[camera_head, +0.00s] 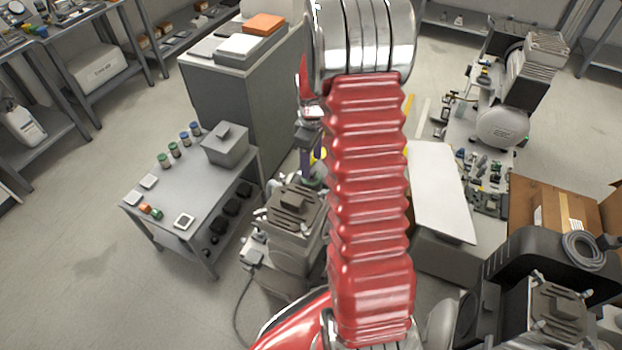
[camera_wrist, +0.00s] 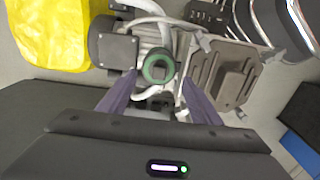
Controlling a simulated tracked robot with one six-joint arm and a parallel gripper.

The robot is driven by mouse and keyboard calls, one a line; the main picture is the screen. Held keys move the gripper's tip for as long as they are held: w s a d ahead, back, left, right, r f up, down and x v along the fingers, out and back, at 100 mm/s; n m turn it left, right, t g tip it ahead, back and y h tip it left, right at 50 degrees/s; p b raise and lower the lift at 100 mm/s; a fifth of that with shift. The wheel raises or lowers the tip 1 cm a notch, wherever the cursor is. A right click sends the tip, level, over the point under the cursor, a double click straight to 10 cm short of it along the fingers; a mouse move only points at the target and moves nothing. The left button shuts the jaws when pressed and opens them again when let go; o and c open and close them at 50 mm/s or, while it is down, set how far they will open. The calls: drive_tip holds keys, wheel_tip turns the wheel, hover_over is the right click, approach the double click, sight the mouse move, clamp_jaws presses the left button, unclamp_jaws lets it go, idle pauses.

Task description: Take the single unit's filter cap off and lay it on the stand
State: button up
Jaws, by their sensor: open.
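The single unit, a grey compressor (camera_head: 292,212), stands on the floor left of my red arm; its ribbed head (camera_wrist: 222,75) shows right of centre in the wrist view. A round green-rimmed part with a dark centre (camera_wrist: 158,67), which looks like the filter cap, sits on the unit. My gripper (camera_wrist: 160,76) is open, its two purple fingers on either side of the cap in the picture; contact cannot be told. A low grey table (camera_head: 190,205), possibly the stand, is left of the unit.
The low table carries several small jars (camera_head: 173,149), a grey box (camera_head: 225,143) and small blocks; its front middle has bare room. A yellow object (camera_wrist: 55,35) lies near the unit. Another compressor (camera_head: 560,310) and a cardboard box (camera_head: 555,205) are at the right.

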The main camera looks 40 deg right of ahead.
sight(312, 172)
drive_tip(key=shift+f, duration=0.75)
drive_tip(key=shift+w+f, duration=0.1)
drive_tip(key=shift+f, duration=2.5)
drive_tip(key=c, duration=0.7)
drive_tip(key=shift+r, duration=0.15)
wheel_tip(312, 172, up, 10)
drive_tip(key=shift+f, duration=0.1)
